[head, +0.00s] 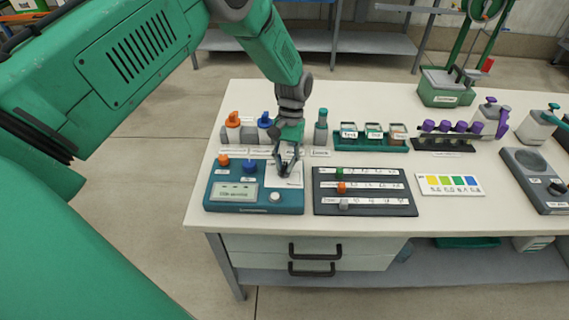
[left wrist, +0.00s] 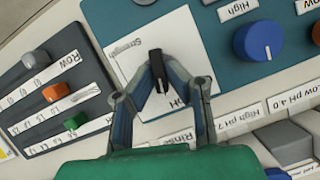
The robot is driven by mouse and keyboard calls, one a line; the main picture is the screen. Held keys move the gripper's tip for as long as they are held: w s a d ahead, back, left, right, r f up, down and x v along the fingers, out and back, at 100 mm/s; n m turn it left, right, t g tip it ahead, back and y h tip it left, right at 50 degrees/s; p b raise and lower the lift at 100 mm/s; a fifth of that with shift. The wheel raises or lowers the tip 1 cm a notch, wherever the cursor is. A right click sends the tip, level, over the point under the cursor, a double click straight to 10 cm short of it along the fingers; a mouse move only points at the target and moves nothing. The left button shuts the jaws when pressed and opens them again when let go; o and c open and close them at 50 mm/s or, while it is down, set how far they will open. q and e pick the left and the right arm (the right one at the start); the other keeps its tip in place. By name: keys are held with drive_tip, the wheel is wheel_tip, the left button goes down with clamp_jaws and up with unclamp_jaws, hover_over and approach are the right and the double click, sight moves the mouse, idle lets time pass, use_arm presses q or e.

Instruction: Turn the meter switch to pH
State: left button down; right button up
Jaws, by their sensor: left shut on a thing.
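The meter is a teal box (head: 253,207) with a display, an orange knob, a blue knob and a white knob, at the left of the bench. Its switch is a small black lever (left wrist: 155,58) on a white plate (left wrist: 125,62) marked "Strength" and "pH" in the left wrist view. My left gripper (head: 283,173) reaches down over the meter's right part. In the left wrist view its fingers (left wrist: 158,86) are closed around the lever, which stands between the two marks. The fingers partly hide the lever and the "pH" mark. My right gripper is in neither view.
A dark slider board (head: 365,208) with green, orange and grey knobs lies just right of the meter. Bottles with orange and blue caps (head: 265,121) stand behind it. A colour chart (head: 449,193) lies further right. The bench's front strip is clear.

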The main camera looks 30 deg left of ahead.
use_arm(q)
drive_tip(key=shift+s+d+f, duration=0.15)
drive_tip(key=shift+s+d, duration=0.1)
drive_tip(key=shift+s, duration=0.1)
drive_tip(key=c, duration=1.6)
unclamp_jaws()
drive_tip(key=shift+w+r, duration=0.3)
drive_tip(key=shift+r, duration=0.25)
drive_tip(key=v, duration=1.1)
drive_tip(key=s+d+t, duration=0.3)
drive_tip(key=d+t, duration=0.1)
drive_tip(key=d, duration=0.3)
drive_tip(key=s+a+r+n+t+y, duration=0.2)
drive_tip(key=s+a+t+y, duration=0.15)
drive_tip(key=s, duration=0.35)
drive_tip(key=shift+t, duration=0.35)
drive_tip(key=x, duration=1.3)
drive_tip(key=shift+w+d+b, duration=0.15)
drive_tip(key=shift+d+b, duration=0.05)
drive_tip(key=shift+b, duration=0.15)
drive_tip(key=shift+w+a+f, duration=0.15)
drive_tip(key=shift+a+f, duration=0.05)
drive_tip(key=shift+f, duration=0.3)
